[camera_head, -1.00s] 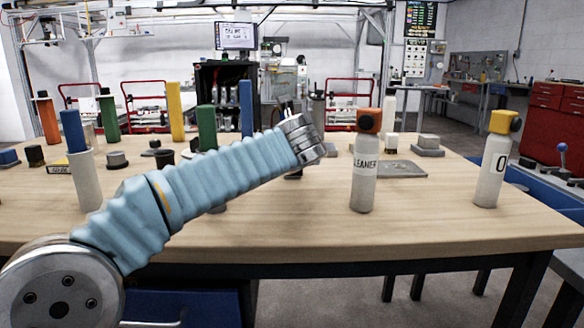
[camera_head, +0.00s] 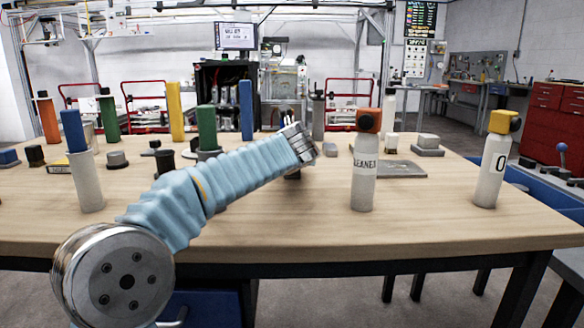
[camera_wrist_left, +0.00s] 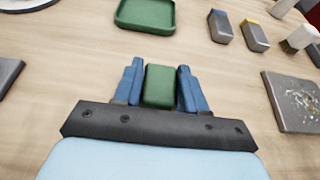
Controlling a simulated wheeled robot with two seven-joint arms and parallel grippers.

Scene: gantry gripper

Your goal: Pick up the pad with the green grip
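In the left wrist view, a green grip (camera_wrist_left: 160,86) stands between the two blue fingers of my left gripper (camera_wrist_left: 160,85). The fingers lie against its left and right sides with no clear gap, so the gripper looks shut on it. The pad under the green grip is hidden, and I cannot tell whether it touches the table. In the head view, my pale blue left arm reaches over the table and hides the gripper and the grip. My right gripper is in neither view.
The wrist view shows a green tray (camera_wrist_left: 145,14) ahead, two grey pads with blue (camera_wrist_left: 220,27) and yellow (camera_wrist_left: 255,35) edges, and a grey plate (camera_wrist_left: 296,100) to the right. Two bottles (camera_head: 364,180) (camera_head: 491,170) stand right of my arm on the wooden table (camera_head: 430,215).

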